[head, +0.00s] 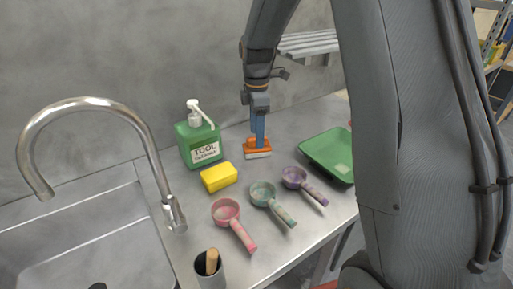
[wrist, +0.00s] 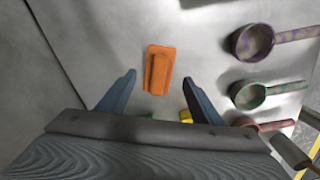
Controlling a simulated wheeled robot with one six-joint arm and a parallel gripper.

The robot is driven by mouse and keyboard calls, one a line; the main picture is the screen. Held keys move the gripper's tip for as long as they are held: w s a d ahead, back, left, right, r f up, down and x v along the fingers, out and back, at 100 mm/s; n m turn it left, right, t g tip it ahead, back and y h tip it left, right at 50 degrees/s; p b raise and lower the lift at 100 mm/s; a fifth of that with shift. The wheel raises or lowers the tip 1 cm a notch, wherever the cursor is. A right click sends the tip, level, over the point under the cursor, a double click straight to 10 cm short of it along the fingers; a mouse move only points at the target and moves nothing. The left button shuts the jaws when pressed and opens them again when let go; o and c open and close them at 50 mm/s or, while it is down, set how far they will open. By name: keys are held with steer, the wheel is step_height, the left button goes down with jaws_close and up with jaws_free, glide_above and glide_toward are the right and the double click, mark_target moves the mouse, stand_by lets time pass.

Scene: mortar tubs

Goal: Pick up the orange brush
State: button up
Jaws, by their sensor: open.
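The orange brush (head: 257,147) lies on the steel counter toward the back, between the green soap bottle and the green tray. Pale bristles show along its lower edge in the head view. In the wrist view the brush (wrist: 158,70) has a raised grip along its middle. My gripper (head: 258,135) points down at the brush in the head view. In the wrist view my gripper (wrist: 160,76) is open, with one blue finger on each side of the brush and a gap to each. The head view does not clearly show whether the fingertips touch the brush.
A green bottle (head: 198,140) and yellow sponge (head: 218,177) stand left of the brush. Pink (head: 227,213), teal (head: 264,195) and purple (head: 295,178) scoops lie in front. A green tray (head: 328,152) lies right. A sink (head: 95,235) and faucet (head: 150,135) are at left.

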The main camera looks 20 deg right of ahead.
steer(key=shift+w+d+f+p, duration=0.1)
steer(key=shift+f+p, duration=0.75)
steer(key=shift+f, duration=1.85)
steer(key=c, duration=1.2)
steer(key=shift+r, duration=0.15)
steer(key=shift+r+b, duration=0.45)
steer(key=shift+b, duration=0.05)
steer(key=r+b, duration=0.1)
steer(key=r, duration=0.5)
steer(key=shift+s+d+r+b, duration=0.1)
steer(key=shift+s+b, duration=0.1)
steer(key=shift+b, duration=0.15)
steer(key=s+d+b, duration=0.1)
steer(key=s+d, duration=0.1)
steer(key=s, duration=0.4)
steer(key=s+d+b, duration=0.1)
steer(key=s+d, duration=0.1)
steer(key=s, duration=0.4)
steer(key=s+d+b, duration=0.1)
steer(key=s+d, duration=0.1)
steer(key=s, duration=0.4)
steer(key=shift+s, duration=0.3)
